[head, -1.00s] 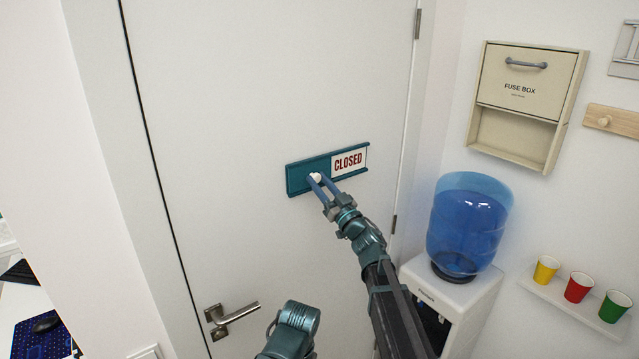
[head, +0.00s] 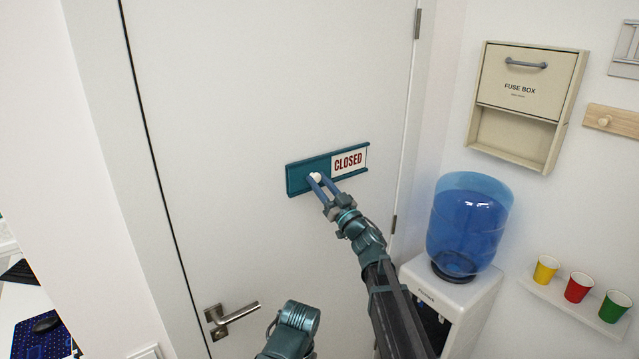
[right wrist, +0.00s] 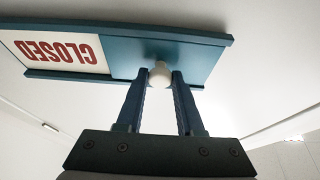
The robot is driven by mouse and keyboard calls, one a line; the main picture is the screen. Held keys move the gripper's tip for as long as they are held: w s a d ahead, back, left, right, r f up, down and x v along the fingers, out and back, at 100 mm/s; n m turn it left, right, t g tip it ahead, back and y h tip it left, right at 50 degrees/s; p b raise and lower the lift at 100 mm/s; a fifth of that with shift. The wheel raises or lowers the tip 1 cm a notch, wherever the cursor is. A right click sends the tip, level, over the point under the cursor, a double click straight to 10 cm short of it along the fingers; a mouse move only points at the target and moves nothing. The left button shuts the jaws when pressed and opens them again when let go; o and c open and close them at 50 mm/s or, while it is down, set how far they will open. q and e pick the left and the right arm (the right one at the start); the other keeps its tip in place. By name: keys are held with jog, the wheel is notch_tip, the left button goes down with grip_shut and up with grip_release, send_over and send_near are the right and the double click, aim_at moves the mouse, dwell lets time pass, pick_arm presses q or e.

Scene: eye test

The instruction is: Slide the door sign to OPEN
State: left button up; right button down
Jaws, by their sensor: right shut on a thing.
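The door sign (head: 299,178) is a teal plate on the white door, slightly tilted in the head view. Its right part shows a white panel with red CLOSED lettering (head: 349,161); the left part is plain teal. A small white knob (head: 315,177) sits on the teal part. My right gripper (head: 321,182) is shut on the knob. In the right wrist view the two fingers (right wrist: 161,82) hold the white knob (right wrist: 160,72) between their tips, and CLOSED (right wrist: 52,47) appears upside down. In the head view a teal arm part of mine shows at the bottom, without left gripper fingers visible.
A metal door handle (head: 231,317) is low on the door. At the right stand a water dispenser with a blue bottle (head: 468,225), a fuse box (head: 526,92) on the wall and a shelf with yellow, red and green cups (head: 578,287). The door around the sign is clear.

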jog(key=w+d, duration=0.3)
jog(key=d, duration=0.1)
jog(key=w+d, duration=0.3)
jog(key=d, duration=0.1)
jog(key=w+d, duration=0.3)
jog(key=d, duration=0.1)
jog(key=shift+d, duration=0.15)
jog(key=c, duration=0.5)
grip_release()
jog(key=shift+d, duration=0.15)
jog(key=shift+c, duration=0.2)
jog(key=shift+s, duration=0.1)
